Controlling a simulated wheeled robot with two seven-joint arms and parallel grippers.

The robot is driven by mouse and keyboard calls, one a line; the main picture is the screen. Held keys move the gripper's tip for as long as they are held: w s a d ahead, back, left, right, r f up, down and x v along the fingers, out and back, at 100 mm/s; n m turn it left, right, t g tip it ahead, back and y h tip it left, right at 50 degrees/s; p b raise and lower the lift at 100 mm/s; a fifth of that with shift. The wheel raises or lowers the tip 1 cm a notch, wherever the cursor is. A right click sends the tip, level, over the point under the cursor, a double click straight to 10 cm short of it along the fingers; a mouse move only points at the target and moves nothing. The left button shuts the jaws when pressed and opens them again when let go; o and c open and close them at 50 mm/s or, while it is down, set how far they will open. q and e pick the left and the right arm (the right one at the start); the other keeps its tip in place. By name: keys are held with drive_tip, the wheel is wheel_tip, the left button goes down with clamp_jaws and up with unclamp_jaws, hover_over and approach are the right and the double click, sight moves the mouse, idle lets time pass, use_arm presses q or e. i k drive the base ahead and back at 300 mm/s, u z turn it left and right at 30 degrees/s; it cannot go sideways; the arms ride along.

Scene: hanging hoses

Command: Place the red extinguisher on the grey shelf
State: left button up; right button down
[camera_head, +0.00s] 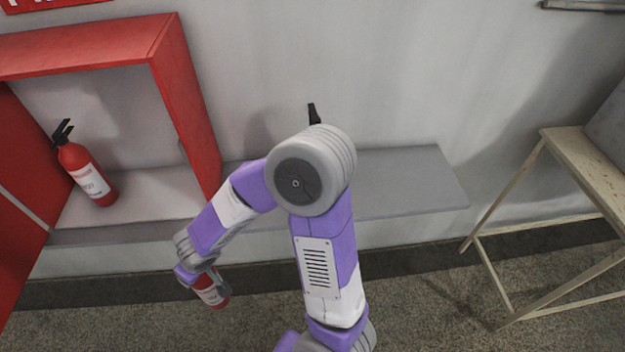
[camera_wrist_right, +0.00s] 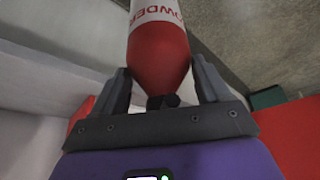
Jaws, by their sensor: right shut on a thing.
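My right gripper (camera_head: 203,276) is shut on a red extinguisher (camera_head: 211,291) with a white label, low in front of the shelf. The arm hides part of it in the head view. In the right wrist view the extinguisher (camera_wrist_right: 160,45) sits between the two dark fingers of the gripper (camera_wrist_right: 163,82). The grey shelf (camera_head: 410,175) runs along the wall, its middle hidden behind my arm. A second red extinguisher (camera_head: 88,178) stands in the open red cabinet at the left. My left gripper is out of view.
The red cabinet's side wall (camera_head: 188,110) rises at the shelf's left. A black tip (camera_head: 313,113) shows above my arm; what it belongs to is hidden. A wooden frame table (camera_head: 575,165) stands at the right. The shelf's right part is bare.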

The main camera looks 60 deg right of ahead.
sight(421, 173)
drive_tip(key=u, duration=1.25)
drive_tip(key=k, duration=2.55)
drive_tip(key=z, duration=1.85)
